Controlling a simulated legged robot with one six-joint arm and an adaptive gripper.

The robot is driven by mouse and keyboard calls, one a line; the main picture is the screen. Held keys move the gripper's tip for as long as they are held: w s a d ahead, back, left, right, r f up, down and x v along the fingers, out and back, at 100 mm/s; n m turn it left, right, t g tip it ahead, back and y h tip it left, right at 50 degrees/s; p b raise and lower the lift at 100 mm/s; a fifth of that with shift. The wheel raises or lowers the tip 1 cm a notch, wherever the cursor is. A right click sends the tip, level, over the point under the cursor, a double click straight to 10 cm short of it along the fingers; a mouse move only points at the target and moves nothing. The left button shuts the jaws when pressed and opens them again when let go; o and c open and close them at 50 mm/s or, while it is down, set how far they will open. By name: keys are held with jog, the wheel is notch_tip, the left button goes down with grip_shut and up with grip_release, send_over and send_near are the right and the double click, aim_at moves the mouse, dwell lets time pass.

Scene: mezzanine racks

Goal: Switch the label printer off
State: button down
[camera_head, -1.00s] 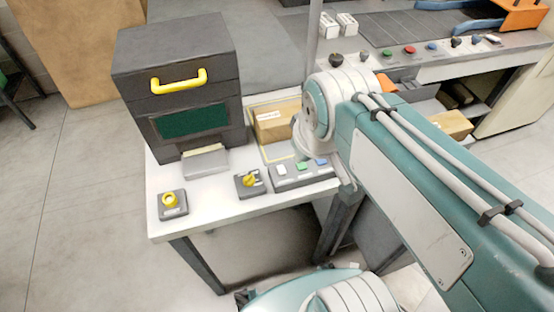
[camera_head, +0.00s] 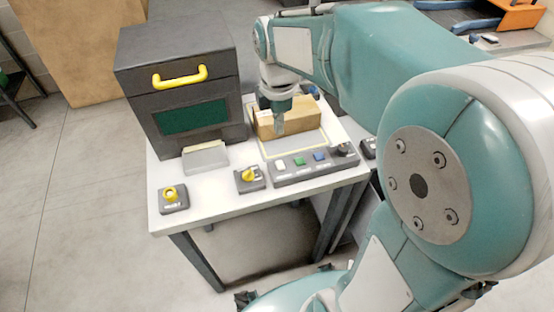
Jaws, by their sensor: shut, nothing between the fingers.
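The label printer appears to be the dark grey box (camera_head: 180,60) with a yellow handle and a green screen, at the back left of the white table. A small box with a yellow rotary knob (camera_head: 172,193) sits at the table's front left corner. A second box with a yellow selector switch (camera_head: 249,176) sits right of it. Their labels are too small to read. My gripper (camera_head: 279,131) points down, shut and empty, in front of the cardboard box (camera_head: 300,119). It is above and behind the selector switch, touching neither knob. Whether it touches the cardboard cannot be told.
A control strip (camera_head: 315,170) with white, green and blue buttons and a black knob lies along the front edge. A grey holder (camera_head: 205,158) stands before the printer. My arm covers much of the right side. The air above both yellow knobs is clear.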

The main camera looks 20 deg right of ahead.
aim_at(277, 165)
notch_tip(277, 165, down, 14)
dwell(0.8)
jog(key=shift+s+f, duration=0.15)
jog(key=shift+f, duration=0.05)
dwell(0.4)
jog(key=shift+w+r, duration=0.35)
jog(key=shift+w, duration=0.45)
jog(key=shift+r, duration=0.1)
